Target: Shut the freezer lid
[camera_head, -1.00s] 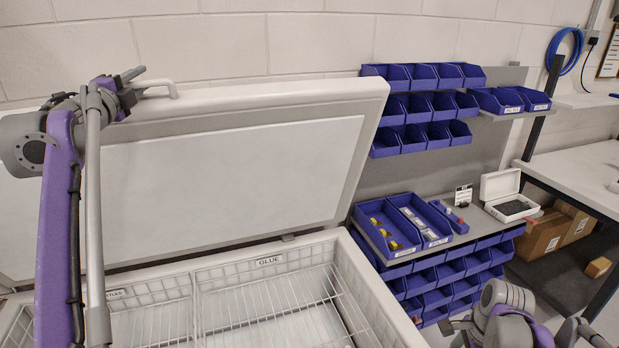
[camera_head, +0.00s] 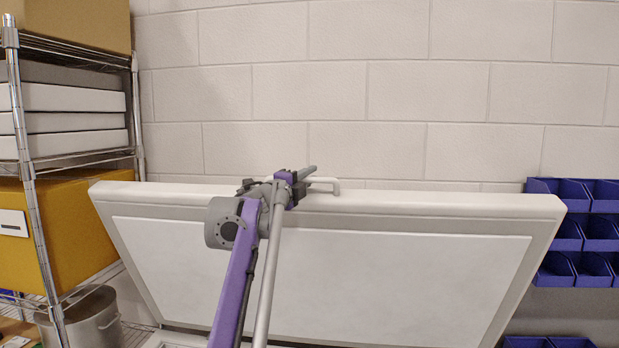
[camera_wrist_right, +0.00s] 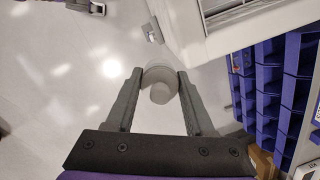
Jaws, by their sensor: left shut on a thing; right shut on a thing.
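The freezer lid (camera_head: 360,280) stands open, tilted up toward the block wall in the head view. A white bar handle (camera_head: 329,182) sticks out at its top edge. My left gripper (camera_head: 305,178) is at that handle and shut on it; the arm partly hides the handle and the lid's middle. My right gripper (camera_wrist_right: 160,72) shows in the right wrist view, shut on a pale round thing (camera_wrist_right: 159,91) between its fingers. A pale corner of the freezer (camera_wrist_right: 215,35) is beyond its fingertips, apart from them.
A wire shelf rack (camera_head: 28,165) with boxes and a metal pot (camera_head: 92,318) stands left of the lid. Blue bins (camera_head: 572,232) hang at the right and show in the right wrist view (camera_wrist_right: 282,85). Pale floor (camera_wrist_right: 60,80) is open left of my right gripper.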

